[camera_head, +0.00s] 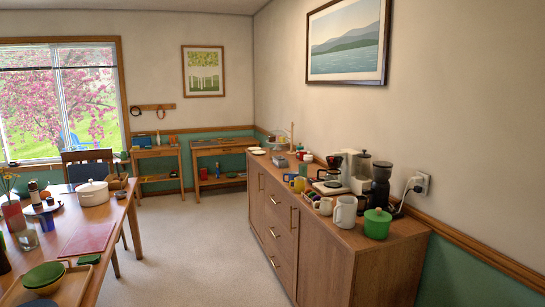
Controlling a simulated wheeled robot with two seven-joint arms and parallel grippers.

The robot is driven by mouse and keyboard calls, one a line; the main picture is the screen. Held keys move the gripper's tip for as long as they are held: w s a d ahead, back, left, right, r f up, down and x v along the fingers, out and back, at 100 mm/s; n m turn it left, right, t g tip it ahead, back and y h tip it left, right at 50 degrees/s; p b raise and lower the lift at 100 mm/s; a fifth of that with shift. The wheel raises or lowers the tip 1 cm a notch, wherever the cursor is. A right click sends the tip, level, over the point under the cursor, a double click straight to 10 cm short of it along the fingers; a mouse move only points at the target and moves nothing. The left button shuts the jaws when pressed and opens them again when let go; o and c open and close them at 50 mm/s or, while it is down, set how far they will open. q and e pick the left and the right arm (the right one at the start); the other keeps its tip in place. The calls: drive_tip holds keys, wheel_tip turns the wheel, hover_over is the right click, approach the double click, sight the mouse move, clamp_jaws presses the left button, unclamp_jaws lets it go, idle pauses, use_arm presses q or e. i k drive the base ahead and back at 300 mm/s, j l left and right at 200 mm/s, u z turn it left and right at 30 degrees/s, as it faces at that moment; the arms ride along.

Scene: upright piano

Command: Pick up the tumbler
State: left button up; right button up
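A clear, greyish glass (28,240) that looks like a tumbler stands upright on the wooden dining table (117,216) at the left. It is small in the picture, so I cannot be sure what it is. A dark blue cup-like thing (47,220) stands just behind it. Neither of my grippers is in view, and nothing in view is held.
The table also bears a red vase (13,215), a white pot (92,193), a pink mat (88,240) and a green bowl (43,274). A long wooden sideboard (335,270) with a coffee maker and green pot (377,224) stands right. Open floor (200,240) lies between.

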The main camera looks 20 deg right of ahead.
sight(272, 152)
drive_tip(key=i+z, duration=0.15)
drive_tip(key=i+l, duration=0.1)
drive_tip(key=i, duration=1.45)
drive_tip(key=i+l, duration=0.15)
drive_tip(key=i, duration=0.65)
drive_tip(key=i+u, duration=0.15)
drive_tip(key=i, duration=2.15)
drive_tip(key=i+z, duration=0.35)
drive_tip(key=i, duration=0.25)
drive_tip(key=i+j+z, duration=0.35)
drive_tip(key=i, duration=0.25)
drive_tip(key=i+l+z, duration=0.15)
drive_tip(key=i+z, duration=0.5)
drive_tip(key=i, duration=0.15)
